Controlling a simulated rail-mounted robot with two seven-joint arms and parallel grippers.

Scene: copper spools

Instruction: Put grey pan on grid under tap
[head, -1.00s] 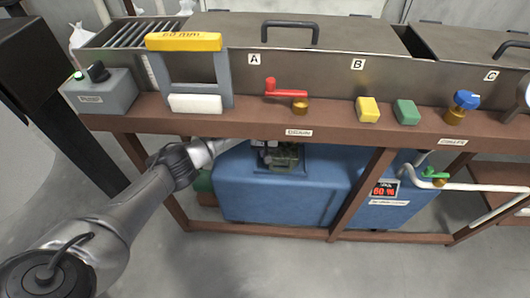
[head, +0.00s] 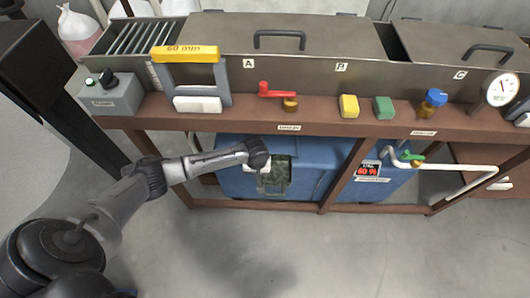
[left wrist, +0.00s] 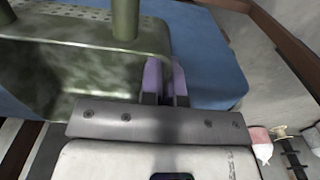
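A grey-green, mottled boxy vessel (head: 275,183), which I take for the grey pan, shows in front of the blue tank. In the left wrist view the vessel (left wrist: 85,65) fills the upper left, with upright posts and a perforated plate. My left gripper (head: 262,165) is at its upper left. Its purple fingers (left wrist: 166,82) are close together at the vessel's right wall and look shut on it; the contact is partly hidden. A red-handled tap (head: 285,98) sits on the brown ledge above. A slatted grid (head: 140,38) lies at the upper left. My right gripper is not in view.
The blue tank (head: 325,165) stands inside the brown frame (head: 345,178) under the ledge. A green-handled valve (head: 411,158) with white pipe is at right. The floor in front is clear.

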